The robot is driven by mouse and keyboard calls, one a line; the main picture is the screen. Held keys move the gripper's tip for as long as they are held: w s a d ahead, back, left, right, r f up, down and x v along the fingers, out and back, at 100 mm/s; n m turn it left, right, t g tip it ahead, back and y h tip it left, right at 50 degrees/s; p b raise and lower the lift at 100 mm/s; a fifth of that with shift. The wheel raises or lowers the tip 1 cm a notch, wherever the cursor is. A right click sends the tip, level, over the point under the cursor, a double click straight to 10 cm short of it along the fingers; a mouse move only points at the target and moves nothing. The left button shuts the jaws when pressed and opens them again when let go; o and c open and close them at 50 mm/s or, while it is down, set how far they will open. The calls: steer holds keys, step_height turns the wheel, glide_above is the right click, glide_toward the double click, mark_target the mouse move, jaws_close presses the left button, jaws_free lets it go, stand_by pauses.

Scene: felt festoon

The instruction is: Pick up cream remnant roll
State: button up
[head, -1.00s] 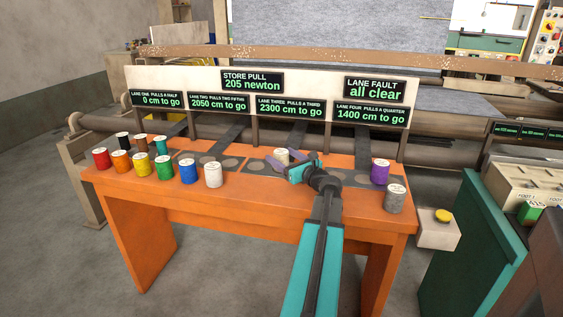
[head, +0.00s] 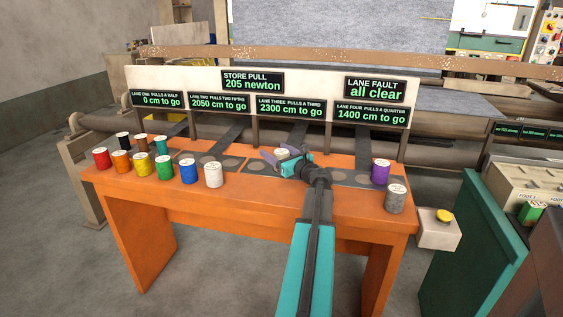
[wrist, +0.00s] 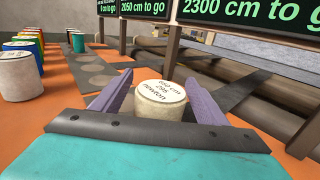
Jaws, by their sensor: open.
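The cream remnant roll (wrist: 162,103) stands upright between the two purple fingers of my gripper (wrist: 158,84) in the wrist view. Its round white label faces up, with print ending in "newton". Gaps show between the fingers and the roll's sides, so my gripper is open around it, not clamped. In the head view the roll (head: 282,152) shows only in part at the back of the orange table (head: 240,195), with my gripper (head: 280,157) in front of it hiding its lower part.
Several coloured rolls stand at the table's left, with a white roll (head: 213,175) nearest. A purple roll (head: 380,172) and a grey roll (head: 396,199) stand at the right. The sign board (head: 180,85) and its posts rise close behind the cream roll.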

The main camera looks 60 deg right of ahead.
steer(key=c, duration=1.2)
steer(key=shift+r, duration=0.15)
steer(key=shift+r, duration=0.55)
steer(key=shift+s+r+p, duration=0.2)
steer(key=shift+r, duration=0.35)
steer(key=shift+s+r+p, duration=0.15)
steer(key=shift+s+r, duration=0.05)
steer(key=shift+r, duration=0.35)
steer(key=v, duration=0.5)
steer(key=d+r+v, duration=0.1)
steer(key=v, duration=0.4)
steer(key=d+v, duration=0.1)
steer(key=v, duration=0.4)
steer(key=shift+s+r+p, duration=0.15)
steer(key=shift+s+p, duration=0.2)
steer(key=shift+s, duration=0.1)
